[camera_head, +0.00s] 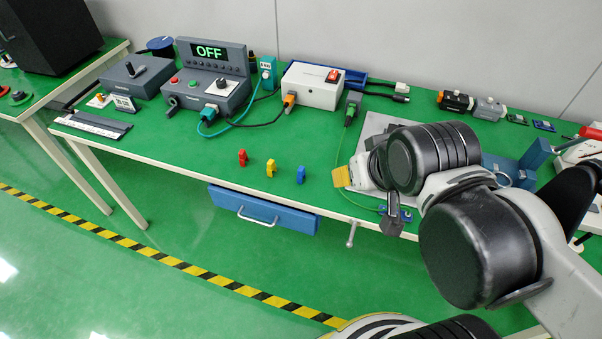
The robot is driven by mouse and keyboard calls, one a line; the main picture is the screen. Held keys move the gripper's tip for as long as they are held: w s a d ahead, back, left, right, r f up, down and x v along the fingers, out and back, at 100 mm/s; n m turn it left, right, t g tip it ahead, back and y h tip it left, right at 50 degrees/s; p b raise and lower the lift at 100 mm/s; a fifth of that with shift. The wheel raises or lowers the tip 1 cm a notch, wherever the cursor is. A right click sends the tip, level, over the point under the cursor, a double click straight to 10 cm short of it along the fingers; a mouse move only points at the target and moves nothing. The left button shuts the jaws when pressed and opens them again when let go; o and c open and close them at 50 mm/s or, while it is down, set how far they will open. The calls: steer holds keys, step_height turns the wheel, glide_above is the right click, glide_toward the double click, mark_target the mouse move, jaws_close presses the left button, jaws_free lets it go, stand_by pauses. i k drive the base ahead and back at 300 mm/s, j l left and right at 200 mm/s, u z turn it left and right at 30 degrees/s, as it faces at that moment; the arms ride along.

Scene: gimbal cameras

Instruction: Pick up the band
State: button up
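My gripper (392,224) is a dark shape pointing down at the table's front edge, below the black joints of my arm. Its fingers are too small and overlapped to show whether they are open or shut. A small blue piece (405,214) shows right beside it, partly hidden; it may be the band, but I cannot tell for sure. I cannot tell whether the gripper touches the blue piece.
Red (242,158), yellow (271,167) and blue (300,174) small pieces stand on the green table. A control box (205,92) reading OFF and a white box (312,86) stand behind. A blue drawer (262,210) hangs below the front edge. My arm hides much of the right side.

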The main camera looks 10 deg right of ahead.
mark_target(301, 171)
steer(key=z, duration=0.8)
steer(key=j+u, duration=0.3)
steer(key=u, duration=0.15)
steer(key=j+u, duration=0.3)
steer(key=u, duration=0.2)
steer(key=i+j+u, duration=0.2)
steer(key=u, duration=0.25)
steer(key=j, duration=0.1)
